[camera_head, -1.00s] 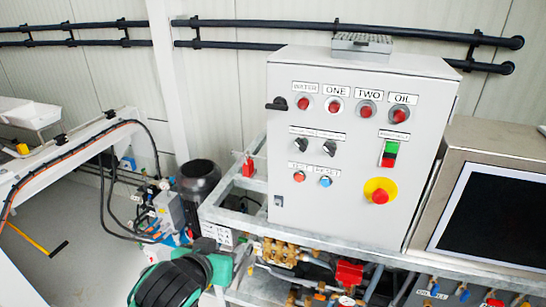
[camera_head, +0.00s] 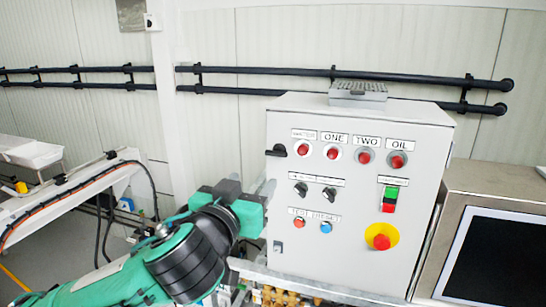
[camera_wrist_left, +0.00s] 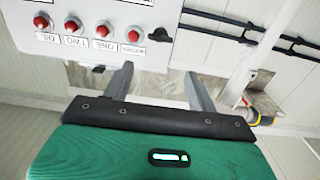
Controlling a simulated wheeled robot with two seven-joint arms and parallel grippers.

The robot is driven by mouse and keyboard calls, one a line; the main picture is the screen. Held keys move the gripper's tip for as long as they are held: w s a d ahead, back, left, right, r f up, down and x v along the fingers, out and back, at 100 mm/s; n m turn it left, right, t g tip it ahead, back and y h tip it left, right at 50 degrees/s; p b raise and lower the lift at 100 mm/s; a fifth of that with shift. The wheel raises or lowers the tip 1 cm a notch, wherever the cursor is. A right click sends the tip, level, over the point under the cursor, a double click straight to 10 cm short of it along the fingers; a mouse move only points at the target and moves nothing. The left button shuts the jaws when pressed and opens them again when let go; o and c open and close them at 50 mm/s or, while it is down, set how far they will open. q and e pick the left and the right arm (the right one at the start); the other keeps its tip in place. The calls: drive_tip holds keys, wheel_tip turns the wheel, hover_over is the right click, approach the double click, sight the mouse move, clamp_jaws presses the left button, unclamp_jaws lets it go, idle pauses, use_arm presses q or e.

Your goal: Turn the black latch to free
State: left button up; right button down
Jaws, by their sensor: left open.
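The black latch (camera_head: 276,150) is a small dark handle on the left edge of the grey control cabinet (camera_head: 350,255), level with the top row of red lamps. It points left, roughly horizontal. In the left wrist view the black latch (camera_wrist_left: 160,35) shows beyond and above the fingertips. My left gripper (camera_head: 260,186) is beside the cabinet's left side, lower than the latch and apart from it. In the wrist view the left gripper (camera_wrist_left: 159,72) has its two grey fingers spread, with nothing between them. My right gripper is not in view.
A yellow and red emergency button (camera_head: 381,236) and two black selector knobs (camera_head: 300,189) are on the cabinet front. A screen (camera_head: 500,260) stands at the right. Black pipes (camera_head: 230,70) run along the back wall. The space left of the latch is free.

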sight(276, 154)
use_arm(q)
drive_tip(key=p+x, duration=0.6)
drive_tip(key=x, duration=0.6)
drive_tip(key=shift+w+d+r, duration=0.1)
drive_tip(key=shift+w, duration=0.05)
drive_tip(key=shift+w+d+p, duration=0.15)
drive_tip(key=shift+w+p, duration=0.15)
drive_tip(key=shift+w, duration=0.35)
drive_tip(key=shift+c, duration=0.2)
drive_tip(key=c, duration=0.7)
